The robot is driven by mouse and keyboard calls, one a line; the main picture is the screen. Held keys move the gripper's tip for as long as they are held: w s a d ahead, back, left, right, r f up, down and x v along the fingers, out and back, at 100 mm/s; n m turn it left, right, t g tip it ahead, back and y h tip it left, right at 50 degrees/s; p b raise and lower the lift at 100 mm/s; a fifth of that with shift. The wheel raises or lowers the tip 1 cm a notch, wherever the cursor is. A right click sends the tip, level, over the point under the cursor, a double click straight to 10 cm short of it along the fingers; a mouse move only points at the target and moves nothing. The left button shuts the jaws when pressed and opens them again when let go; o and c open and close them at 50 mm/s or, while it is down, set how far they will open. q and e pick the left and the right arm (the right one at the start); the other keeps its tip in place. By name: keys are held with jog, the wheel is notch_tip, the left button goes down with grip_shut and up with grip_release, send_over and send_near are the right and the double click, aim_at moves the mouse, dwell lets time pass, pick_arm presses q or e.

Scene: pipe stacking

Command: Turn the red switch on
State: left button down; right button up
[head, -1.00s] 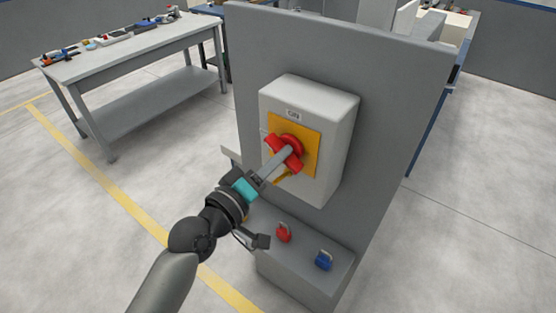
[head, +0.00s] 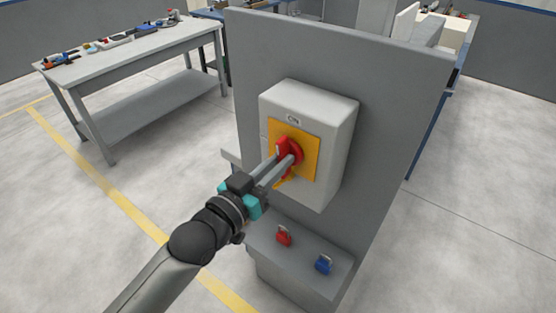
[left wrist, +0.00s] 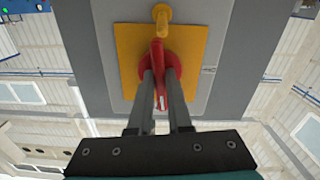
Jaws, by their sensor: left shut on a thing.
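The red switch (head: 286,147) is a rotary handle on a yellow plate (head: 309,138), on the front of a light grey box (head: 338,150). My left gripper (head: 283,160) is at the switch with its two fingers on either side of the red handle, shut on it. In the left wrist view, the red handle (left wrist: 157,56) lies between the fingertips (left wrist: 160,75), in line with the fingers. A small label shows on the box above the plate, too small to read surely. My right gripper is not in view.
The box is fixed to a grey upright panel (head: 400,120). A red padlock (head: 284,236) and a blue padlock (head: 323,264) are on the grey ledge (head: 300,248) below. A workbench (head: 130,50) with several tools stands at the back left. Open floor lies to both sides.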

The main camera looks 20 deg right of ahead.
pick_arm(q)
jog(key=shift+m, duration=0.6)
jog(key=c, duration=0.8)
grip_release()
jog(key=shift+c, duration=0.2)
jog(key=b+v, duration=0.1)
jog(key=v, duration=1.4)
jog(key=shift+s, duration=0.1)
